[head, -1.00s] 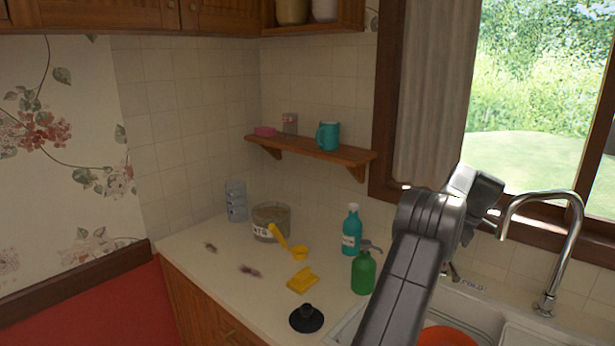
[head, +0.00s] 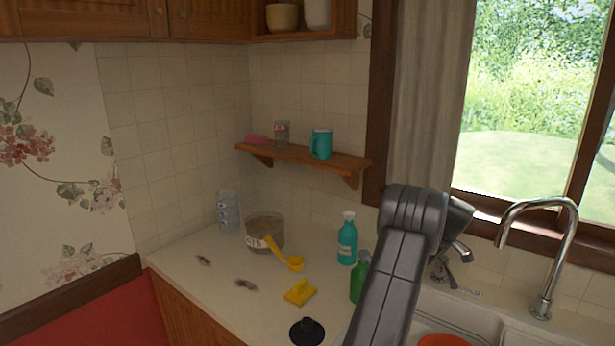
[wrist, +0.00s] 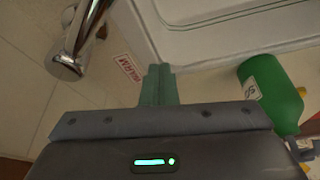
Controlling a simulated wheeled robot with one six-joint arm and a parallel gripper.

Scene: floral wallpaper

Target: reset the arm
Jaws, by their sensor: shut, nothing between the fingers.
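My arm rises from the lower middle of the head view, bent at a dark grey joint in front of the window and sink. The tips of my gripper cannot be made out clearly there. In the wrist view my gripper (wrist: 158,85) shows as two greenish fingers pressed together with nothing between them. They are over the pale surface between the sink edge and a chrome fitting (wrist: 65,62). A green bottle (wrist: 270,92) is right of the fingers in that view. In the head view my arm partly hides the green bottle (head: 358,284).
The sink (head: 470,312) with an orange item (head: 443,340) and a tall tap (head: 572,245) is at right. The counter holds a teal bottle (head: 347,243), yellow sponge (head: 300,292), jar (head: 265,228) and black plunger-like item (head: 307,332). A wooden shelf (head: 300,156) is above.

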